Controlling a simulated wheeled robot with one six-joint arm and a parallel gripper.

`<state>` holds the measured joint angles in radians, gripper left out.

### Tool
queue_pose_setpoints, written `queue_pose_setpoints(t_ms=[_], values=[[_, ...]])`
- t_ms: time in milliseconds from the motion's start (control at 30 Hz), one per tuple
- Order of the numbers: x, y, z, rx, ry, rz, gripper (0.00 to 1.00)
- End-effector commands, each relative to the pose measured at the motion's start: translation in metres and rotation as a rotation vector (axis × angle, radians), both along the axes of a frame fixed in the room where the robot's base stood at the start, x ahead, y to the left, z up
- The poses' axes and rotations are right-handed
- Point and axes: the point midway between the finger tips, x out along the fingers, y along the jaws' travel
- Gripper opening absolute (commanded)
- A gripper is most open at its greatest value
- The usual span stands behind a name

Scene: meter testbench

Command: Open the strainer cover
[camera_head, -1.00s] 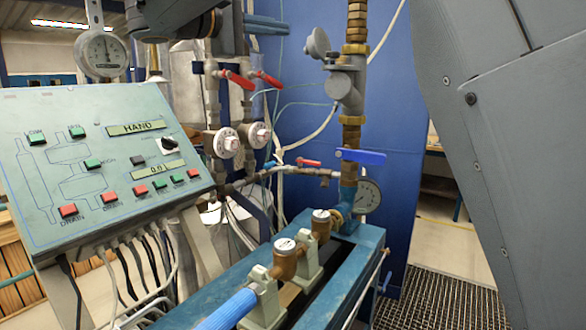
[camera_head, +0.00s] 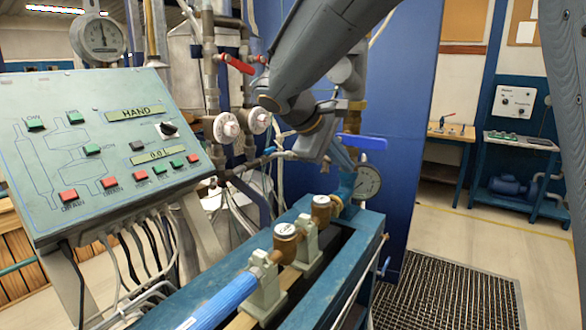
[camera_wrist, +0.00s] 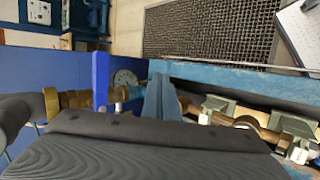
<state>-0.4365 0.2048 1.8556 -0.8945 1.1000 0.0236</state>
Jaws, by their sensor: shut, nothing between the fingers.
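My gripper (camera_head: 340,154) is shut and empty, pointing down and right beside the vertical pipe, near the pressure gauge (camera_head: 367,181). In the wrist view its closed blue-grey fingers (camera_wrist: 160,97) stand in front of the blue bench edge. A grey pipe fitting (camera_head: 350,76), possibly the strainer, is mostly behind my arm. Its round side cap, visible earlier, is hidden now, so I cannot tell the cover's state. In the wrist view, brass fittings (camera_wrist: 70,99) and a blue lever (camera_wrist: 101,78) are left of the fingers.
Brass meters (camera_head: 285,242) sit on the blue bench (camera_head: 372,228) below my gripper. The blue lever (camera_head: 361,143) is close beside it. Red-handled valves (camera_head: 238,64) and a control panel (camera_head: 105,150) are at left. Floor around the grate (camera_head: 450,300) is open at right.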

Motion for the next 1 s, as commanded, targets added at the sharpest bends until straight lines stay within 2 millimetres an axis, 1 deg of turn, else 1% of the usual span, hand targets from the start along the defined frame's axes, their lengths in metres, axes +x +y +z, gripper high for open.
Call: queue_pose_setpoints(t_ms=[33,67,100,167,200,267,300,367,400,500,567,600,667,700,767,1000], values=[[-0.018,-0.016,-0.028,0.065,0.044,-0.039,0.00],[-0.029,-0.023,-0.045,0.109,0.066,-0.062,0.00],[-0.045,-0.031,-0.067,0.169,0.093,-0.097,0.00],[-0.071,-0.042,-0.098,0.264,0.128,-0.158,0.00],[-0.090,-0.048,-0.117,0.331,0.145,-0.206,0.00],[-0.119,-0.056,-0.145,0.433,0.162,-0.290,0.00],[-0.138,-0.060,-0.162,0.501,0.166,-0.350,0.00],[-0.166,-0.065,-0.184,0.596,0.160,-0.447,0.00],[-0.182,-0.067,-0.196,0.652,0.150,-0.510,0.00],[-0.213,-0.071,-0.217,0.756,0.117,-0.641,0.00],[-0.225,-0.073,-0.224,0.795,0.098,-0.696,0.00],[-0.231,-0.073,-0.227,0.811,0.088,-0.723,0.03],[-0.235,-0.074,-0.230,0.828,0.077,-0.749,0.14],[-0.237,-0.074,-0.232,0.834,0.074,-0.758,0.20],[-0.238,-0.074,-0.232,0.837,0.071,-0.762,0.30],[-0.237,-0.074,-0.232,0.836,0.073,-0.760,0.31]])
